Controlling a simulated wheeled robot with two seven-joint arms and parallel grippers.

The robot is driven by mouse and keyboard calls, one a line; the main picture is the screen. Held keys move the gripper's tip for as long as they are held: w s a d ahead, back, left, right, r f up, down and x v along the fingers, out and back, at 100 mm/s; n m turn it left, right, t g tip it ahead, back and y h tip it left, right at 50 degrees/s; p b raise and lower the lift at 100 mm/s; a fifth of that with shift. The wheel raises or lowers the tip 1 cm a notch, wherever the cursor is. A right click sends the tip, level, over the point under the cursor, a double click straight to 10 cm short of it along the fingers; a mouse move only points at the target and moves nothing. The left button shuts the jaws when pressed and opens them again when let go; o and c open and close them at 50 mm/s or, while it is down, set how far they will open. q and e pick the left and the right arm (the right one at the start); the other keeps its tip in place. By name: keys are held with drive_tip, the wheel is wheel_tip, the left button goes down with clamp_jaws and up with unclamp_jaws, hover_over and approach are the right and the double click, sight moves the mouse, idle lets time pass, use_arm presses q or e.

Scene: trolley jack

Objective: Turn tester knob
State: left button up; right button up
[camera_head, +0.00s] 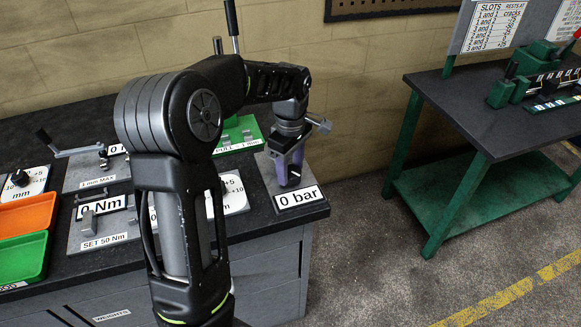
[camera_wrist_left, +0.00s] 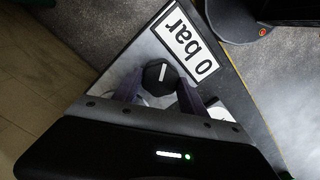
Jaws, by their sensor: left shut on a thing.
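The tester stands at the right end of the workbench, with a white "0 bar" label (camera_head: 297,197) at its front. The label also shows upside down in the wrist view (camera_wrist_left: 188,45). The tester knob (camera_wrist_left: 160,76) is black with a white pointer mark. My left gripper (camera_head: 289,171) points down over the tester. In the wrist view its purple fingers (camera_wrist_left: 160,94) lie on either side of the knob, shut on it. The gripper hides most of the knob in the head view. My right gripper is not in view.
Left on the workbench (camera_head: 265,225) are a "0 Nm" tester (camera_head: 104,206), a dial plate (camera_head: 232,196), a green plate (camera_head: 240,136) and orange (camera_head: 28,213) and green (camera_head: 22,257) trays. A green-legged table (camera_head: 480,130) stands at the right. Open floor lies between.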

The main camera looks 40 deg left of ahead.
use_arm(q)
drive_tip(key=m, duration=1.1)
drive_tip(key=shift+w+m, duration=0.1)
drive_tip(key=shift+m, duration=2.1)
drive_tip(key=o, duration=1.4)
drive_tip(key=shift+c, duration=0.2)
